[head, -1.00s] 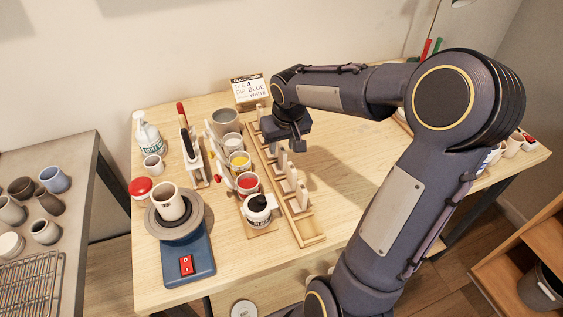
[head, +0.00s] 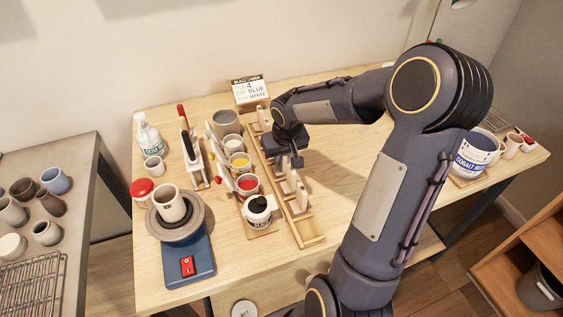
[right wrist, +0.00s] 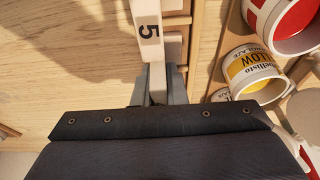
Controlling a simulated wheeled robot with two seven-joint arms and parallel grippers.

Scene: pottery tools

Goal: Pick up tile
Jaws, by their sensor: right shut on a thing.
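Other pale tiles (head: 302,196) stand upright in the rack, nearer the front. I cannot tell whether the held tile still touches the rack. My left gripper is not in view.
Glaze cups, including a yellow one (head: 240,162) and a red one (head: 248,184), stand close left of the rack. A wheel with a cup (head: 170,206) is at front left. A cobalt blue bucket (head: 473,160) is at right.

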